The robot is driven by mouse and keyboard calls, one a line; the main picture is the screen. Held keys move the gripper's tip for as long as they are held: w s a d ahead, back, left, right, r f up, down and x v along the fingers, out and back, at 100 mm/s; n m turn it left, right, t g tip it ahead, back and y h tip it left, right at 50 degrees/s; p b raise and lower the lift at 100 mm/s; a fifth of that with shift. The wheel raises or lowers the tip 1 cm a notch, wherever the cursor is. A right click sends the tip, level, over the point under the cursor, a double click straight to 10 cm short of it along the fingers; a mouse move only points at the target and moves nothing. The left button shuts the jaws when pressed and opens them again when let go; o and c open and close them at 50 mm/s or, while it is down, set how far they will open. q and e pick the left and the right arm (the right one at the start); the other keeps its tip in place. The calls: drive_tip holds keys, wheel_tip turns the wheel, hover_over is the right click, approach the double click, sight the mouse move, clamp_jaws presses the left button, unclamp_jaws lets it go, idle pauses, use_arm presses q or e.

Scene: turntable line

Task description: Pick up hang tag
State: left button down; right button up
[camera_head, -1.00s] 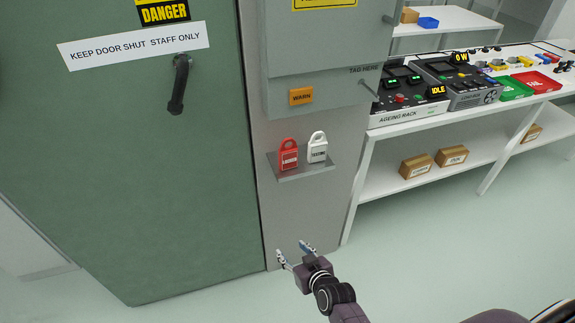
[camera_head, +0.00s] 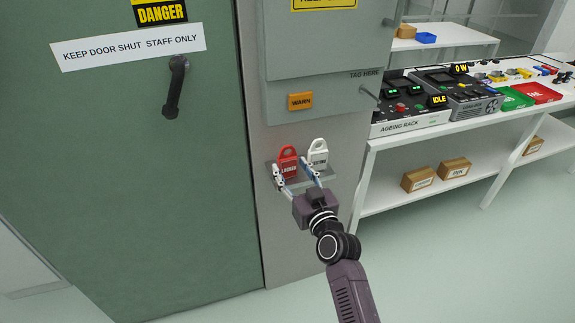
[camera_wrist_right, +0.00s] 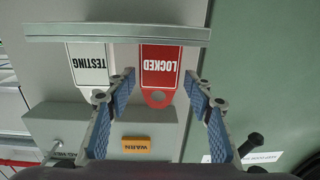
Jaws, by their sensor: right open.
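The red LOCKED hang tag (camera_head: 287,160) stands on a small grey shelf (camera_head: 318,182) on the panel. A white TESTING tag (camera_head: 318,153) stands to its right. My right gripper (camera_head: 294,171) is open in front of the red tag and partly covers its lower part. The right wrist view is upside down and shows the red tag (camera_wrist_right: 161,66) between the two open fingers (camera_wrist_right: 163,85), apart from both. The white tag (camera_wrist_right: 89,66) lies just outside the finger on the left there. My left gripper is not in view.
A green door (camera_head: 120,190) with a dark handle (camera_head: 175,87) is on the left. A grey box with a WARN label (camera_head: 300,101) is above the shelf. A white bench (camera_head: 440,122) with racks and trays stands on the right.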

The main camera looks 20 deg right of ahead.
sight(289, 161)
drive_tip(key=shift+w+a, duration=0.1)
drive_tip(key=shift+w, duration=1.7)
drive_tip(key=shift+c, duration=0.4)
drive_tip(key=c, duration=0.9)
drive_tip(key=shift+o, duration=0.2)
drive_tip(key=shift+s+r+p, duration=0.2)
drive_tip(key=shift+r+p, duration=0.5)
drive_tip(key=shift+p, duration=0.25)
wheel_tip(289, 161, up, 6)
drive_tip(key=p, duration=0.6)
drive_tip(key=shift+r+p, duration=0.25)
drive_tip(key=shift+p, duration=0.15)
drive_tip(key=s+f+p, duration=0.1)
drive_tip(key=s+p, duration=0.4)
drive_tip(key=s, duration=1.4)
drive_tip(key=shift+s+d, duration=0.35)
